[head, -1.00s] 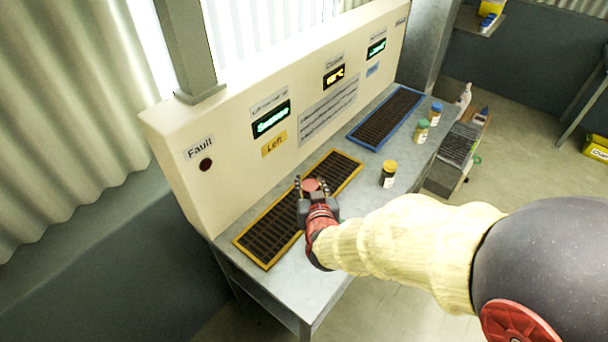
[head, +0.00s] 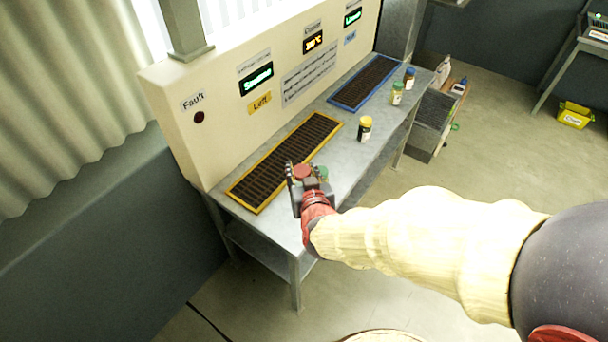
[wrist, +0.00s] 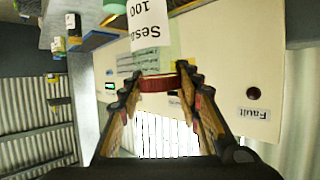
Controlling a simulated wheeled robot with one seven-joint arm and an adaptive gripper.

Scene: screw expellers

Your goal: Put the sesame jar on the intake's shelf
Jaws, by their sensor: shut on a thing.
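My gripper (head: 304,178) is shut on the sesame jar, which has a red lid (head: 303,171). In the wrist view the jar (wrist: 148,28) shows a white label with part of "Sesame" and "100", and the fingers (wrist: 160,84) grip either side of the red lid. The jar's body is mostly hidden in the head view. The left intake, a dark grate in a yellow frame (head: 263,208), lies on the grey bench (head: 345,165) below a green display reading "Sesame" (head: 256,79). My gripper is by the bench's front edge, to the right of this grate's near half.
A blue-framed grate (head: 333,102) lies farther back. A small green round thing (head: 322,172) shows beside my gripper. A lower shelf (head: 250,240) runs under the bench.

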